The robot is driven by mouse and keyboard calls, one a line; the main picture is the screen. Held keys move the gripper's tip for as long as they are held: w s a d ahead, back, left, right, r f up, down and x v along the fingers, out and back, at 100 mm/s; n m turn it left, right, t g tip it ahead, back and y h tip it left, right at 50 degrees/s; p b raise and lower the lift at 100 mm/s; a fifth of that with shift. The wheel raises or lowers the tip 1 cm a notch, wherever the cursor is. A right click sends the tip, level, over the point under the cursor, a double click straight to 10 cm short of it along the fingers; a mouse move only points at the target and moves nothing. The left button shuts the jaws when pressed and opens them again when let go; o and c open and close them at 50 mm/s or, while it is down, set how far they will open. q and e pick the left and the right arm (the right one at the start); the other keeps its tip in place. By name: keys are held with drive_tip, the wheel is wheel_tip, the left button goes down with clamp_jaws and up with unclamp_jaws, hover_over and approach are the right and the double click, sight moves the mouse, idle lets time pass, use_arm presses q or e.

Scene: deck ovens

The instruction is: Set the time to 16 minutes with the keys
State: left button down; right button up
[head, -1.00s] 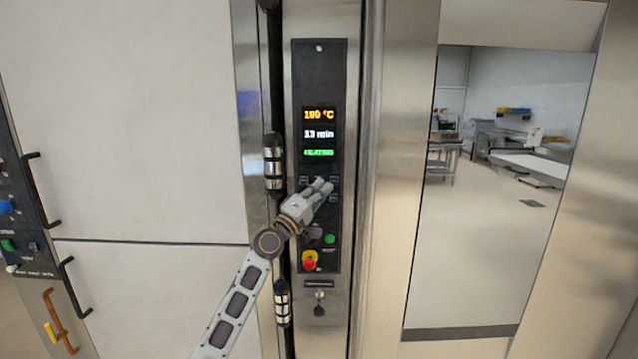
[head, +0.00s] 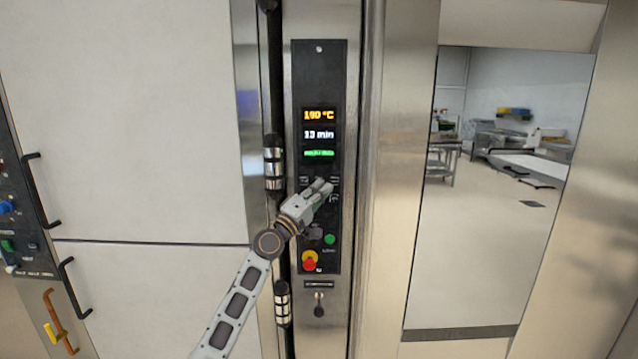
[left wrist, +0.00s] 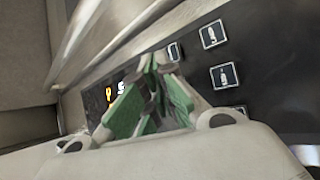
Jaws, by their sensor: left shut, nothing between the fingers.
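The black control panel (head: 319,75) stands upright on the steel column. Its white time display (head: 319,134) seems to read 13 min, below an orange temperature display (head: 319,115) that seems to read 190 °C and above a green status line (head: 319,153). My left gripper (head: 325,187) is shut and empty, its fingertips at the rows of small keys (head: 334,180) under the displays. It hides some keys; I cannot tell whether it touches one. In the left wrist view the green-sided fingers (left wrist: 155,90) are together, with dark keys (left wrist: 225,76) with white symbols to their right.
A green button (head: 330,239) and a red knob on yellow (head: 309,261) sit low on the panel. A dark vertical bar with steel fittings (head: 274,165) runs left of it. A glass pane (head: 490,230) is at right.

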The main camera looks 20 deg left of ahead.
use_arm(q)
drive_tip(key=shift+w, duration=0.1)
drive_tip(key=shift+w+a+b, duration=0.1)
drive_tip(key=shift+w+b, duration=0.15)
drive_tip(key=shift+b, duration=0.2)
drive_tip(key=shift+w+a+b, duration=0.1)
drive_tip(key=shift+w+b, duration=0.35)
idle(1.2)
drive_tip(key=shift+s, duration=0.2)
drive_tip(key=shift+s+d+p, duration=0.2)
drive_tip(key=shift+s+p, duration=0.4)
idle(0.5)
drive_tip(key=shift+w+b, duration=0.15)
drive_tip(key=shift+b, duration=0.15)
drive_tip(key=shift+w+a, duration=0.1)
drive_tip(key=shift+w, duration=0.15)
